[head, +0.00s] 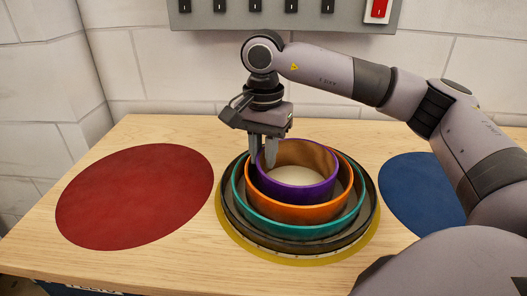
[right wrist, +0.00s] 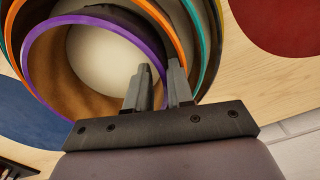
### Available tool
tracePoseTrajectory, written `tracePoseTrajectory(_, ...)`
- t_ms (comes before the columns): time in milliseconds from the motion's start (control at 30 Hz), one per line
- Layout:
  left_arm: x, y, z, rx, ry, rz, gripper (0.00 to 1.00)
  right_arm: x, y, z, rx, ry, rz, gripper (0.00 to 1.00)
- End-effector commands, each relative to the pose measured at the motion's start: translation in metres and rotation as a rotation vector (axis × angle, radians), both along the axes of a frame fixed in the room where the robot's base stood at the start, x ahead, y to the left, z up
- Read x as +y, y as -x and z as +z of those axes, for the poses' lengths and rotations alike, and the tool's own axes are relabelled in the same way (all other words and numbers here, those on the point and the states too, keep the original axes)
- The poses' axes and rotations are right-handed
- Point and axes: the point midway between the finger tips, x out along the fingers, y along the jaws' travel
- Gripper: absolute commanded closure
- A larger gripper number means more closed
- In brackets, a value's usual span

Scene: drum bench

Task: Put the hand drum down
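The purple hand drum (head: 310,194) is a round open ring with a pale inside, nested within an orange ring (head: 290,214). My right gripper (head: 264,158) points down at its left rim in the head view. In the right wrist view the fingers (right wrist: 160,78) straddle the purple wall (right wrist: 50,32), one inside and one outside, with little gap, and look shut on it. The purple rim stands a little above the orange one. Whether its underside touches anything is hidden. My left gripper is not in view.
A teal ring (head: 300,231) and a dark outer ring (head: 254,232) surround the orange one on a yellow disc (head: 300,260). A red disc (head: 135,195) at left and a blue disc (head: 420,190) at right, partly behind my arm, are bare. A switch panel (head: 330,18) hangs behind.

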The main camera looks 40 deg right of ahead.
Motion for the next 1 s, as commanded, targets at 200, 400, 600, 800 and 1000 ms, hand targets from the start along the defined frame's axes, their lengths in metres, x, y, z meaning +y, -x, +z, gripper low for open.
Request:
tracePoseTrajectory(200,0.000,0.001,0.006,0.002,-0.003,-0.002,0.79,0.000,0.000,0.011,-0.001,0.000,0.000,0.79)
tracePoseTrajectory(400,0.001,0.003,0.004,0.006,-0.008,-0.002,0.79,0.000,-0.001,0.048,-0.005,-0.002,0.000,0.79)
tracePoseTrajectory(600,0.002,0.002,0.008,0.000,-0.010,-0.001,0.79,0.001,-0.001,0.095,-0.003,-0.002,0.000,0.79)
tracePoseTrajectory(800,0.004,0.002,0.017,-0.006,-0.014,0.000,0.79,0.000,-0.001,0.125,-0.001,0.000,0.001,0.79)
tracePoseTrajectory(1000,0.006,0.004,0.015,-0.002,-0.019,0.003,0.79,0.000,-0.001,0.132,0.001,0.000,0.000,0.79)
